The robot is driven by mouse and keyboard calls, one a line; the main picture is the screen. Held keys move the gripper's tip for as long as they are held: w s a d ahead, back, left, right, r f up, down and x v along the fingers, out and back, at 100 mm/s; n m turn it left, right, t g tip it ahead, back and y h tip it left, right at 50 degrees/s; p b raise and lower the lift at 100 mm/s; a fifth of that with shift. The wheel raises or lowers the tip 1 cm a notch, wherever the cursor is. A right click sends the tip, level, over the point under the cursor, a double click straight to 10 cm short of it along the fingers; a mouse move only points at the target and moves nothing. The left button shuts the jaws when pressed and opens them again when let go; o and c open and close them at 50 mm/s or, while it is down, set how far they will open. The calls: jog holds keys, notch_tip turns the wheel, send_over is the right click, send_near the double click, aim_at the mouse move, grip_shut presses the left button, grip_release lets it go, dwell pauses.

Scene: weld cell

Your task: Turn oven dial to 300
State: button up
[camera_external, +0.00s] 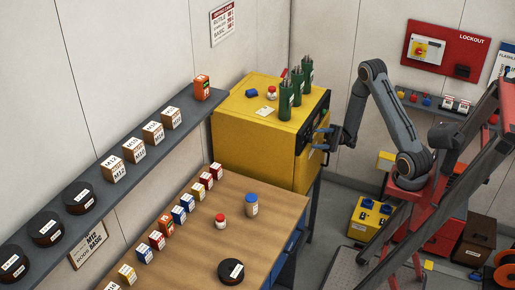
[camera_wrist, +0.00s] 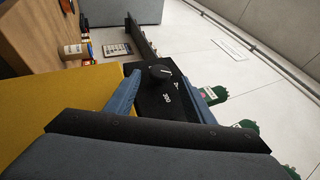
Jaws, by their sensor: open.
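The oven is a yellow box (camera_external: 258,150) at the end of the workbench, with a black control panel on its right side. In the wrist view, the oven's dial (camera_wrist: 158,74) is a round black knob with a white pointer mark. The mark slants toward the upper right of the picture, and the printed 300 (camera_wrist: 167,97) is below the knob. My gripper (camera_external: 322,139) is at the panel side; in the wrist view its blue fingers (camera_wrist: 166,80) are spread either side of the dial. I see no clear contact with the knob.
Green rod canisters (camera_external: 290,92) stand on the oven top near the panel edge. The wooden bench (camera_external: 180,250) holds small boxes and jars. A grey shelf (camera_external: 100,190) runs along the wall. A red lockout board (camera_external: 447,50) hangs behind my arm.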

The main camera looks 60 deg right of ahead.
jog(key=shift+p+v, duration=1.35)
jog(key=shift+v, duration=0.75)
jog(key=n+g+h+b, duration=0.4)
jog(key=n+g+h, duration=0.15)
jog(key=h, duration=0.95)
send_near(309, 138)
jog(key=s+d+f, duration=0.1)
jog(key=p+x, duration=0.1)
jog(key=x, duration=0.6)
jog(key=shift+w+f, duration=0.25)
jog(key=shift+f, duration=0.05)
jog(key=shift+t, duration=0.25)
jog(key=c, duration=1)
